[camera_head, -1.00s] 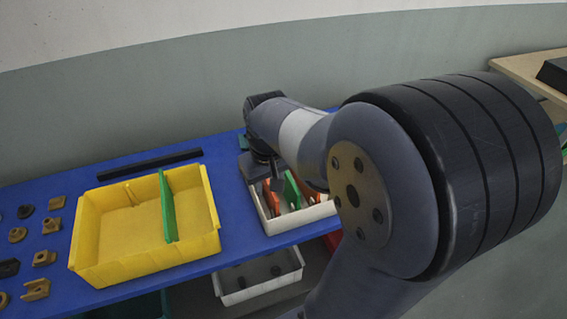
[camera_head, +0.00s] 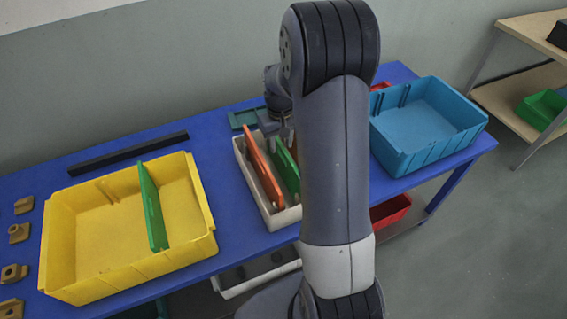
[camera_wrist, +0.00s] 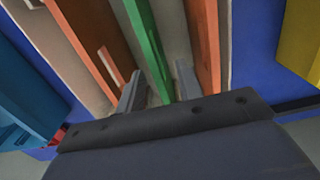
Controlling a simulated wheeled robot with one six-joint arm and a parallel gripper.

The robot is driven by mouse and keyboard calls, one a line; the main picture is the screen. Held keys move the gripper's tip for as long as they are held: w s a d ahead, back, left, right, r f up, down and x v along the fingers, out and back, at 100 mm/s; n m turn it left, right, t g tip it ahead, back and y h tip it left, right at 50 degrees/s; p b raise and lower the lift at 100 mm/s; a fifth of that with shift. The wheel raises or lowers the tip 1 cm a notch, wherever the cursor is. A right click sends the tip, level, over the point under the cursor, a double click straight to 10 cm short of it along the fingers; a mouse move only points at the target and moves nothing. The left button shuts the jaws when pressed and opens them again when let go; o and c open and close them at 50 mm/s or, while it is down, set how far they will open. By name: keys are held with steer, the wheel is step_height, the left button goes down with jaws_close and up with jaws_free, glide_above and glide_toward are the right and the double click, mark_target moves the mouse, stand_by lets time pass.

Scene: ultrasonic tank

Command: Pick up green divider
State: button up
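A green divider (camera_head: 289,172) stands in a white bin (camera_head: 254,190) in the head view, to the right of an orange divider (camera_head: 262,165). In the wrist view the green divider (camera_wrist: 146,42) stands between two orange dividers, one on the left (camera_wrist: 88,32) and one on the right (camera_wrist: 203,40). My gripper (camera_wrist: 160,72) is open, its fingers on either side of the green divider with gaps showing. In the head view my gripper (camera_head: 280,132) is over the far end of the white bin, partly hidden by my arm. Another green divider (camera_head: 152,207) stands in the yellow bin (camera_head: 62,240).
A blue bin (camera_head: 425,120) stands to the right on the blue table (camera_head: 228,215). A dark bar (camera_head: 128,152) lies behind the yellow bin, and several brown parts (camera_head: 18,233) lie at the left. A shelf (camera_head: 535,35) stands at the far right.

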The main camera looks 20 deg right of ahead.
mark_target(283, 148)
steer(key=shift+s+d+f+p, duration=0.15)
steer(key=shift+f+p, duration=0.1)
steer(key=shift+f, duration=1.15)
steer(key=shift+s+d+f+p, duration=0.1)
steer(key=shift+d+f+p, duration=0.1)
steer(key=shift+f, duration=1.15)
steer(key=shift+c, duration=0.2)
jaws_close()
steer(key=shift+r, duration=0.1)
